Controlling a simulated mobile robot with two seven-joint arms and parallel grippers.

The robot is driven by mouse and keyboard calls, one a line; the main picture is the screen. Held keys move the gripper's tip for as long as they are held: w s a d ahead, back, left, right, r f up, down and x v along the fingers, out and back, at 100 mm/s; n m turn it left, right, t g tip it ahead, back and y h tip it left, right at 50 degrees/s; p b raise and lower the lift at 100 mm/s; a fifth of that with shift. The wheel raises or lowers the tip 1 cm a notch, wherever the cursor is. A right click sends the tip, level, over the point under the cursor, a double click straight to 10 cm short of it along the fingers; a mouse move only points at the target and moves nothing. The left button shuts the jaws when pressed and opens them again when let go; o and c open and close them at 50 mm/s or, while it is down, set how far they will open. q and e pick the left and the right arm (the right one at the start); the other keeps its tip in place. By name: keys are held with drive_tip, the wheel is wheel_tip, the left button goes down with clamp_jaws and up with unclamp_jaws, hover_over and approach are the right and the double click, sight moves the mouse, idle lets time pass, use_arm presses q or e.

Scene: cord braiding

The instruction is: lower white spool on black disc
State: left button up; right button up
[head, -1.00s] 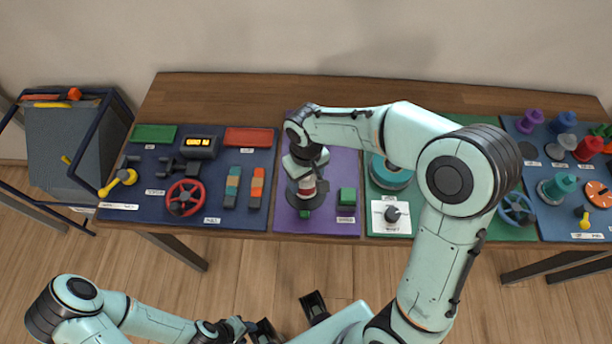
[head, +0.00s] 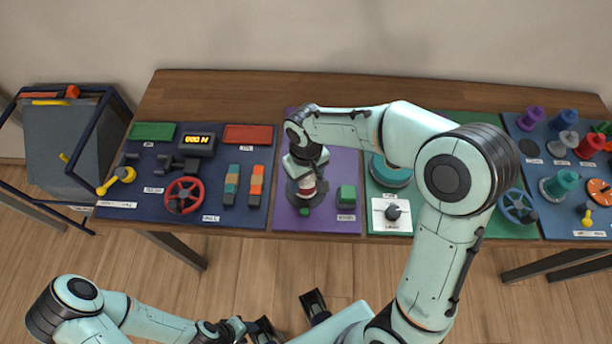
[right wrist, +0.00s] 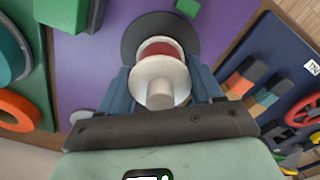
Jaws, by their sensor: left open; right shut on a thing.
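The white spool (right wrist: 160,76) with a red band is upright between the fingers of my right gripper (right wrist: 165,90), which is shut on it. In the head view the spool (head: 307,187) shows below my right gripper (head: 307,178), over the purple panel. The black disc (right wrist: 135,35) lies under the spool in the right wrist view; in the head view part of the disc (head: 293,198) shows beside it. I cannot tell whether the spool touches the disc. My left gripper (head: 250,328) is open, low in front of the table, far from the spool.
A green block (head: 346,195) stands right of the disc on the purple panel (head: 345,165). A blue panel with a red wheel (head: 183,196) is to the left. A green panel with a white dial plate (head: 392,214) is to the right. More spools stand at the far right.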

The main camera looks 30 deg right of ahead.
use_arm(q)
drive_tip(key=shift+f, duration=0.15)
use_arm(e)
drive_tip(key=shift+f, duration=0.2)
drive_tip(key=shift+f+b, duration=0.25)
drive_tip(key=shift+b, duration=0.1)
use_arm(q)
drive_tip(key=shift+s+f, duration=0.1)
drive_tip(key=shift+f, duration=0.05)
use_arm(e)
drive_tip(key=o, duration=1.1)
drive_tip(key=shift+c, duration=0.2)
drive_tip(key=shift+r, duration=0.15)
drive_tip(key=shift+r+p, duration=1.25)
drive_tip(key=shift+r, duration=0.35)
drive_tip(key=shift+r+p, duration=1.45)
drive_tip(key=shift+r, duration=0.95)
use_arm(q)
drive_tip(key=w+r, duration=0.3)
drive_tip(key=r, duration=0.3)
use_arm(e)
drive_tip(key=shift+f, duration=0.1)
